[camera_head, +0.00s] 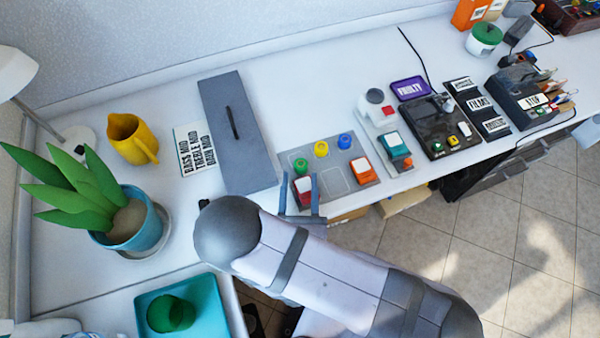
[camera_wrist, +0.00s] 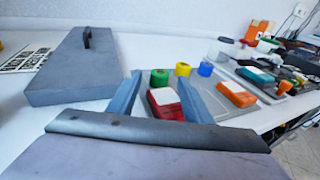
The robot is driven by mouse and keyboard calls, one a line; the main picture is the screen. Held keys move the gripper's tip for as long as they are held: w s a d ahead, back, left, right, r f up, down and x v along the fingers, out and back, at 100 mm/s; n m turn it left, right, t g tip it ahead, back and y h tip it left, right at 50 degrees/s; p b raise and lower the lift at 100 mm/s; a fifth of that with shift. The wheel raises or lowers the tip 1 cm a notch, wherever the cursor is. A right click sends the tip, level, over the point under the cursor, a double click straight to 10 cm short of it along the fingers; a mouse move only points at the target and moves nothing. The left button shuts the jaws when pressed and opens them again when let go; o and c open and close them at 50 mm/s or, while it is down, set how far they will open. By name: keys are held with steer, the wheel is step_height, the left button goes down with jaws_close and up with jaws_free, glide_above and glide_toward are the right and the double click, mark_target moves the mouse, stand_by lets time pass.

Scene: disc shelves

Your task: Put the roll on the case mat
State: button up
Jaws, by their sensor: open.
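A grey mat with pale outlined squares (camera_head: 338,178) lies near the table's front edge. Small green (camera_head: 301,165), yellow (camera_head: 321,148) and blue (camera_head: 345,140) roll-like pieces stand along its back. A red case with a white top (camera_head: 303,190) and an orange case (camera_head: 362,170) are at its front. Which piece is the roll, and whether this is the case mat, I cannot tell. My gripper (camera_head: 301,207) is open, with its fingers either side of the red case. In the wrist view, the red case (camera_wrist: 165,103) shows between the fingers; contact is unclear.
A grey box with a dark handle (camera_head: 212,100) lies left of the mat. A white stand with a teal case (camera_head: 396,148), a purple FAULTY label (camera_head: 410,88) and a black device (camera_head: 440,122) are to the right. A plant pot (camera_head: 140,230) stands left.

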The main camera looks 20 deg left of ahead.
steer(key=shift+s+d+r, duration=0.1)
steer(key=shift+s+d, duration=0.15)
steer(key=shift+s, duration=0.2)
